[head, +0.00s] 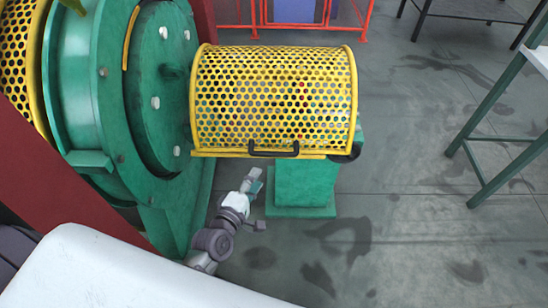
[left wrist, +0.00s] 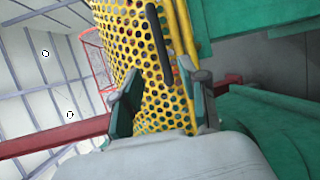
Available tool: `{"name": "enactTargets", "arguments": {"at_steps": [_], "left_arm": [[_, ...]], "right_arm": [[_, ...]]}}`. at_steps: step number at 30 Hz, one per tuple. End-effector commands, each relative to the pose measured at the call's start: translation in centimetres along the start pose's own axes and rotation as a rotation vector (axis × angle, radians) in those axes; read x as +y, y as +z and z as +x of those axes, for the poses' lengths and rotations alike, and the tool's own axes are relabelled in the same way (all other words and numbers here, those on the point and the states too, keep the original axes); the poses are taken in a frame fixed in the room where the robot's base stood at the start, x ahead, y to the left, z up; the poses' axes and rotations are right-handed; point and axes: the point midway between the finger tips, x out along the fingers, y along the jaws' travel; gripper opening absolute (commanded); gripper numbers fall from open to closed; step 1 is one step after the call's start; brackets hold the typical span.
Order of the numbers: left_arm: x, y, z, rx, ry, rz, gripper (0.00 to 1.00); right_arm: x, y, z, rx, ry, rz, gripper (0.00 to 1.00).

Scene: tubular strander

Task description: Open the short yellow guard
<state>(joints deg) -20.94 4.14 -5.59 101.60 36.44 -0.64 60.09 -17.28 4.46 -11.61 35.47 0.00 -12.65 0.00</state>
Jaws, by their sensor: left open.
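The short yellow guard (head: 275,95) is a perforated half-cylinder cover, lying closed over the green machine in the head view. A black bar handle (head: 273,150) sits on its lower front edge. The guard also fills the middle of the left wrist view (left wrist: 128,62), with the handle (left wrist: 158,42) ahead of the fingers. My left gripper (head: 256,178) is open and empty, just below the handle in the head view and apart from it. In the left wrist view its two fingers (left wrist: 160,84) stand apart, with the guard's mesh showing between them. My right gripper is not in view.
A green drum housing (head: 160,90) stands left of the guard, with another yellow perforated guard (head: 18,50) at the far left. A green pedestal (head: 304,187) is below the guard. A green-legged table (head: 505,120) stands at right. Floor between is clear.

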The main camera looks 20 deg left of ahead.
Motion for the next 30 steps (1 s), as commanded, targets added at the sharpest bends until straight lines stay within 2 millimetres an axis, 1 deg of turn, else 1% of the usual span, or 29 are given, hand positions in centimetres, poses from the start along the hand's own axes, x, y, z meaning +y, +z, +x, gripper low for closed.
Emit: {"name": "enactTargets", "arguments": {"at_steps": [5,12,16,18,22,30], "left_arm": [[0.1,0.0,3.5,0.0,0.002,0.003,0.43],[0.0,0.1,8.6,-0.001,-0.001,0.006,0.43],[0.0,0.1,10.8,-0.001,-0.001,0.006,0.43],[-0.1,0.1,11.6,-0.001,-0.002,0.006,0.43],[-0.1,0.1,12.5,-0.001,-0.003,0.006,0.43],[-0.1,0.1,12.7,-0.001,-0.004,0.007,0.43]], "right_arm": [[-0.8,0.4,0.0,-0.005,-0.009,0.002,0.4],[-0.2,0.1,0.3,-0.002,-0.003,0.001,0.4],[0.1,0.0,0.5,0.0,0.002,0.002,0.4],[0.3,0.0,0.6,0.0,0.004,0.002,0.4],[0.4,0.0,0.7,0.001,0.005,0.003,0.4],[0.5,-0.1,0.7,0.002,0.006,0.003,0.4]]}}
